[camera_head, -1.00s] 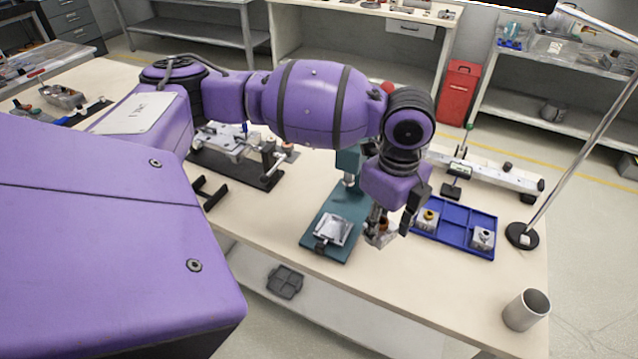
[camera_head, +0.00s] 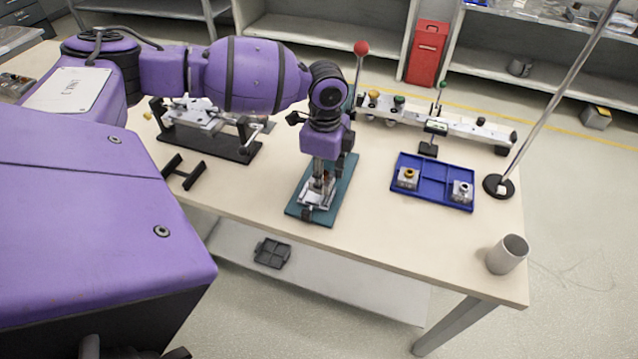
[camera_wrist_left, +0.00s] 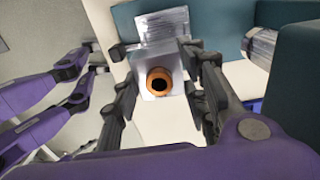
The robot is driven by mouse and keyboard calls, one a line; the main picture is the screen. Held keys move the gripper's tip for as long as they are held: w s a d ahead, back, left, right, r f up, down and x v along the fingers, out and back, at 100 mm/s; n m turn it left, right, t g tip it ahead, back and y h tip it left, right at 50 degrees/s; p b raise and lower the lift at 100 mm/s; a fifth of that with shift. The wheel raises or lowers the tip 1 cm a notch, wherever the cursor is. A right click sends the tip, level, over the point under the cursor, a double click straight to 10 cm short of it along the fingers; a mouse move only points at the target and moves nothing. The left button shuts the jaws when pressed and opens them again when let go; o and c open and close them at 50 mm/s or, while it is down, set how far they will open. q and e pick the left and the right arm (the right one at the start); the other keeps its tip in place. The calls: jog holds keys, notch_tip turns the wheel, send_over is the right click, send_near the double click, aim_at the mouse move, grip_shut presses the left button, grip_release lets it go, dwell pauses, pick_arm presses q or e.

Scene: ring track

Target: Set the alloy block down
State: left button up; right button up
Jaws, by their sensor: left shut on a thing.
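My left gripper (camera_head: 316,192) is over the front of the teal press stand (camera_head: 336,205), above its silver plate (camera_head: 308,199). It is shut on the alloy block, a grey metal block with an orange-copper ring. In the left wrist view the alloy block (camera_wrist_left: 140,65) sits between the two dark fingers (camera_wrist_left: 160,92), its ring facing the camera. The silver plate (camera_wrist_left: 165,22) shows just behind it. I cannot tell whether the block touches the plate. In the head view the fingers largely hide the block. My right gripper is not in view.
A blue tray (camera_head: 433,187) to the right holds a yellow-ringed block (camera_head: 408,178) and a grey-ringed one (camera_head: 461,191). A grey cup (camera_head: 507,254) stands at the front right corner. A red-knobbed lever (camera_head: 360,48) rises behind. Bare table lies between stand and tray.

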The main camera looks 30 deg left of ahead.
pick_arm(q)
jog(key=shift+w+a+f, duration=0.25)
jog(key=shift+a+f, duration=0.25)
jog(key=shift+f, duration=0.1)
jog(key=shift+w+a+f, duration=0.2)
jog(key=shift+a+f, duration=0.3)
jog(key=shift+f, duration=1.65)
jog(key=shift+f, duration=0.15)
jog(key=o, duration=1.1)
notch_tip(320, 180, up, 12)
jog(key=shift+r, duration=0.15)
